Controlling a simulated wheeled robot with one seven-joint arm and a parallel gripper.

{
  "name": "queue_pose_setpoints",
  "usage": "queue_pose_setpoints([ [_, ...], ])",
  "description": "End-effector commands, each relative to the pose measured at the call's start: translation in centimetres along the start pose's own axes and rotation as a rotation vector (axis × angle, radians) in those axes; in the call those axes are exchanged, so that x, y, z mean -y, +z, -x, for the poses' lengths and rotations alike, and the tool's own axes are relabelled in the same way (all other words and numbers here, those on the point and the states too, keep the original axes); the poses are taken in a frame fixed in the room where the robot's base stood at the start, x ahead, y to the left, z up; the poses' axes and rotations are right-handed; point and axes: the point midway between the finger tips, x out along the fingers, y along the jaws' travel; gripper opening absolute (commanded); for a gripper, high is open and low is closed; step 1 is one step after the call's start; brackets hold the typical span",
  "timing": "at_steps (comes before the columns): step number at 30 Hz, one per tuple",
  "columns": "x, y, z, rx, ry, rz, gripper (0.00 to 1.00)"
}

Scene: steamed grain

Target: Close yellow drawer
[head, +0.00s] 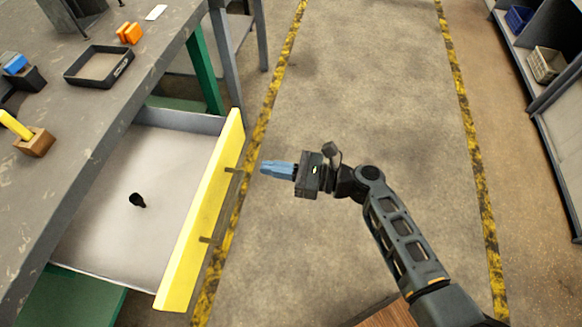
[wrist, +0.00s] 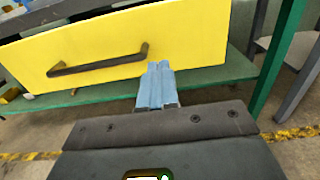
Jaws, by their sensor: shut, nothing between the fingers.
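The yellow drawer (head: 205,215) stands pulled out from under the grey workbench in the head view, its inside showing with a small black object (head: 137,200) lying in it. Its yellow front also fills much of the wrist view (wrist: 100,45), with a dark bar handle (wrist: 98,64). My gripper (head: 264,168) has blue fingers, closed together and empty. In the head view it is to the right of the drawer front, near the handle's far end. In the wrist view the fingertips (wrist: 159,66) are just right of the handle, over the yellow front; I cannot tell whether they touch it.
The workbench (head: 60,130) holds a black tray (head: 99,66), orange items (head: 129,33) and a wooden block with a yellow item (head: 33,142). A green leg (head: 203,65) stands behind the drawer. The aisle floor (head: 350,90) is clear. Shelves (head: 545,85) stand at the right.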

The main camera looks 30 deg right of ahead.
Motion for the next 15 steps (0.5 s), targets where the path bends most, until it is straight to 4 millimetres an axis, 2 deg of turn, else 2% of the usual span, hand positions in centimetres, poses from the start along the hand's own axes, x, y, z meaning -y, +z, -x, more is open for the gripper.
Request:
queue_pose_setpoints([
  [1, -0.1, 0.1, -1.1, 0.001, 0.003, 0.001, 0.00],
  [6, 0.0, 0.1, -4.2, 0.000, 0.002, 0.000, 0.00],
  [10, -0.1, 0.0, -5.9, -0.001, 0.002, 0.001, 0.00],
  [15, 0.0, 0.0, -7.0, -0.001, -0.001, 0.000, 0.00],
])
